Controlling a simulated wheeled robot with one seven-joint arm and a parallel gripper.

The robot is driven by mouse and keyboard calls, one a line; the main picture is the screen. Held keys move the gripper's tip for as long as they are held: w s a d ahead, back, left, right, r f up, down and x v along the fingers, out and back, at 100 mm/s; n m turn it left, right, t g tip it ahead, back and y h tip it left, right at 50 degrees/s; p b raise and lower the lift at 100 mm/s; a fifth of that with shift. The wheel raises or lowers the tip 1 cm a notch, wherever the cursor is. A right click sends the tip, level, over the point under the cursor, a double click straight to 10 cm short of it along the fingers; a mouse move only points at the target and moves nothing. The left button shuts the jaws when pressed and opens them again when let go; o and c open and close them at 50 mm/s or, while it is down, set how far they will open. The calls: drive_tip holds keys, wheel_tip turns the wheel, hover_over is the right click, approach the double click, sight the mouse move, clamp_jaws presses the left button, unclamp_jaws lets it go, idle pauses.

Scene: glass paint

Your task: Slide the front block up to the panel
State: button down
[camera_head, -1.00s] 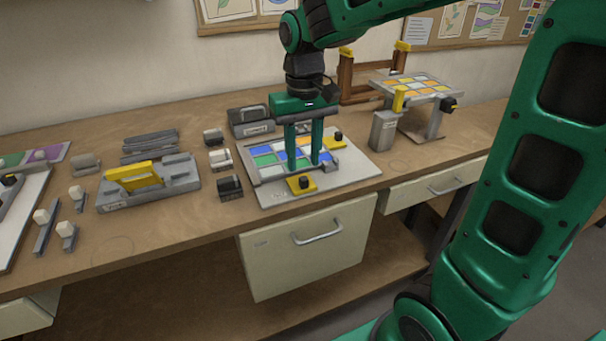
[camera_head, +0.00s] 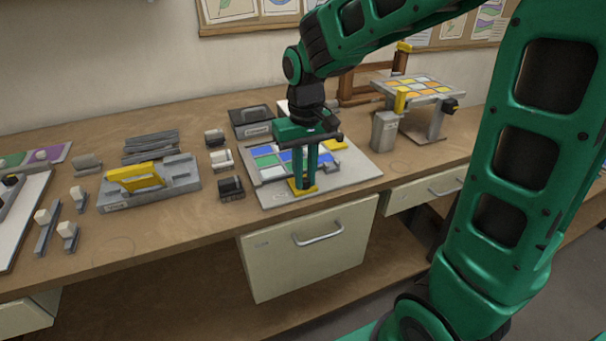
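The front block (camera_head: 293,191) is yellow and sits at the front edge of the grey fixture board (camera_head: 352,175). The panel of blue, green and white squares (camera_head: 264,161) lies on that board, just behind the block. My gripper (camera_head: 305,184) points straight down with its green fingertips at the front block. The block's black knob is hidden by the fingers. The fingers look close together from this angle, and I cannot tell whether they grip the knob. A second yellow block (camera_head: 336,144) lies at the panel's back right, partly behind my gripper.
Small dark and white blocks (camera_head: 231,188) stand left of the board. A grey fixture with a yellow handle (camera_head: 136,178) lies further left. A grey post (camera_head: 383,131) and a raised stand with an orange panel (camera_head: 420,88) are at the right. A drawer (camera_head: 310,245) hangs below.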

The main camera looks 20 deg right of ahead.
drive_tip(key=shift+w+r, duration=0.1)
drive_tip(key=shift+w, duration=1.35)
drive_tip(key=c, duration=1.7)
unclamp_jaws()
wheel_tip(320, 180, up, 11)
drive_tip(key=shift+f, duration=0.2)
